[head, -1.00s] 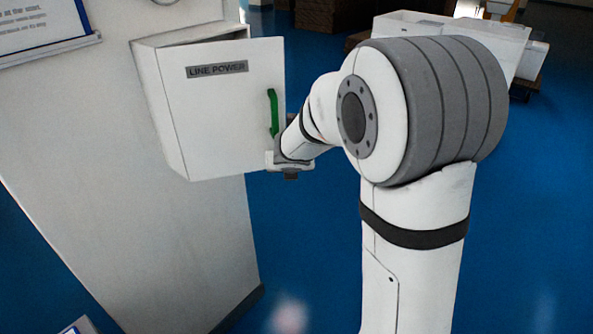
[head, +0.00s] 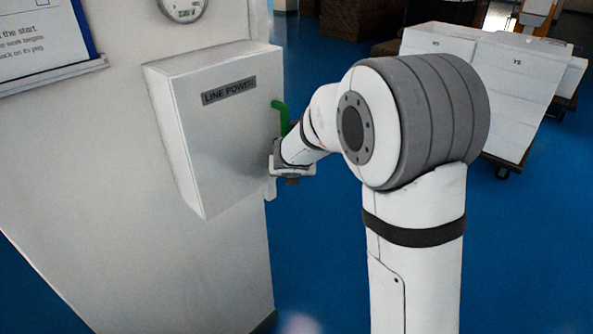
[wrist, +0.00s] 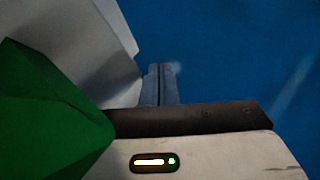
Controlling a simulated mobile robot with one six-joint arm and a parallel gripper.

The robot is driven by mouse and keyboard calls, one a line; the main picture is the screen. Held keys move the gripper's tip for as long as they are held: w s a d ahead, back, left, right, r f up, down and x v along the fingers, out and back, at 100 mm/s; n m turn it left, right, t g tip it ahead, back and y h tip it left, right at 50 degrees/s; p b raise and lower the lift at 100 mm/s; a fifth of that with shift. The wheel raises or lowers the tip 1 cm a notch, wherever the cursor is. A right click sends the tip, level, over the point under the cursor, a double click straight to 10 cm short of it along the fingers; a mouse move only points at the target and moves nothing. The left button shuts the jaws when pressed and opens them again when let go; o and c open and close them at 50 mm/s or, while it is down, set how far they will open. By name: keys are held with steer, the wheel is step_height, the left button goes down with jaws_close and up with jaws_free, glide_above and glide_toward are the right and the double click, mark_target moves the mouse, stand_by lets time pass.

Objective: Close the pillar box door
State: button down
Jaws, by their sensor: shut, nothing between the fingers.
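The pillar box is a pale grey metal box (head: 172,130) on the pillar, left of centre in the head view. Its door (head: 225,135), labelled LINE POWER, looks flush with the box or nearly so; I see no clear gap. The green handle (head: 281,115) stands at the door's right edge, and a large green part also fills the left of the wrist view (wrist: 45,115). My gripper (wrist: 160,84) is shut and empty, beside the door's right edge just below the handle. Whether it touches the door is hard to tell.
The pillar (head: 110,210) carries a notice board (head: 45,35) at the left and a round gauge (head: 183,8) above the box. White cartons (head: 490,75) on a trolley stand behind my arm at the right. Blue floor is free right of the pillar.

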steer(key=shift+a+r, duration=0.15)
steer(key=shift+a, duration=0.05)
stand_by(0.3)
steer(key=shift+d, duration=0.1)
